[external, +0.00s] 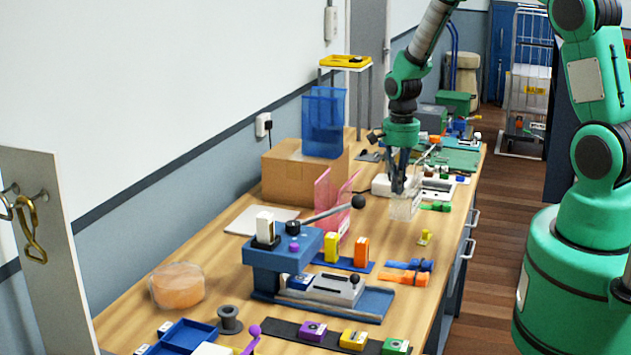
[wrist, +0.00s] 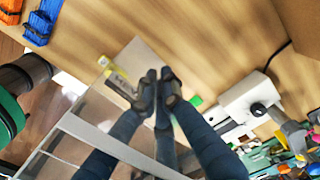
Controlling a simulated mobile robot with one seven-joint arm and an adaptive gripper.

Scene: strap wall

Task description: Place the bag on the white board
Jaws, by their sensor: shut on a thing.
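A clear bag (external: 405,207) hangs upright below my gripper (external: 398,187) near the right part of the bench. In the wrist view the bag (wrist: 88,125) is see-through, with a pale band and a yellow patch near its edge. My gripper (wrist: 158,88) has its fingertips close together at the bag's edge and is shut on it. In the external view I cannot tell whether the bag's bottom touches the bench. A flat white board (external: 258,220) lies on the bench to the left, in front of the cardboard box, with nothing seen on it.
A blue press (external: 283,268) with a long lever (external: 335,208) and a pink upright panel (external: 330,205) stand between bag and board. A cardboard box (external: 290,180) carries a blue bin (external: 325,122). Orange and blue straps (external: 408,272) lie at the front edge.

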